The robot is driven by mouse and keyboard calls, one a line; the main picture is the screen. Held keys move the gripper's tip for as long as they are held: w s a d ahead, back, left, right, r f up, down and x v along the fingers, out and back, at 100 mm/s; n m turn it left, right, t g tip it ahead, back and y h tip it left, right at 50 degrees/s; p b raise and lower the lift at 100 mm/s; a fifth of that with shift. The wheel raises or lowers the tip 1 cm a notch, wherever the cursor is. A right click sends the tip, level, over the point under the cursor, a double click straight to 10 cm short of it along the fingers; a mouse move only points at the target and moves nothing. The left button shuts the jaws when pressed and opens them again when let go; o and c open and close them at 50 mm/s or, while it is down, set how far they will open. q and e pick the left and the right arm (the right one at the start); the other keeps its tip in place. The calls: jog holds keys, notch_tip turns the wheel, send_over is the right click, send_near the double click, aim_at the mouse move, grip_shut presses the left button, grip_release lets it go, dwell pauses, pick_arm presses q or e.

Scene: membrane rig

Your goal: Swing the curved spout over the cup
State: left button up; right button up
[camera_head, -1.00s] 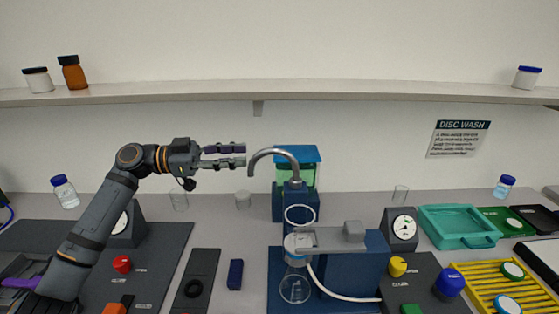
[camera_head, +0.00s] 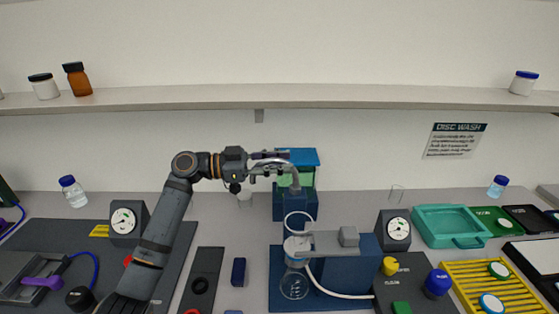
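The curved spout (camera_head: 291,168) is a grey bent pipe rising from a blue stand with a green tank (camera_head: 308,175) behind it. Its arch bends to the left, and its outer end is partly hidden at my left gripper. My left gripper (camera_head: 283,162) looks open, its fingers level and pointing right, overlapping the spout's arch; I cannot tell whether they touch it. The clear cup (camera_head: 298,222), with a pale rim, stands on the filter holder (camera_head: 297,246) above a glass flask (camera_head: 294,285), below and in front of the spout. My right gripper is not in view.
A grey clamp block (camera_head: 348,236) sits right of the cup. A dial gauge (camera_head: 397,229) and teal tray (camera_head: 447,225) stand farther right. A shelf (camera_head: 350,97) runs above.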

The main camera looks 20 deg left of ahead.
pick_arm(q)
jog(key=shift+s, duration=0.1)
jog(key=c, duration=0.5)
jog(key=shift+s+d+r, duration=0.1)
jog(key=shift+r, duration=0.1)
grip_shut()
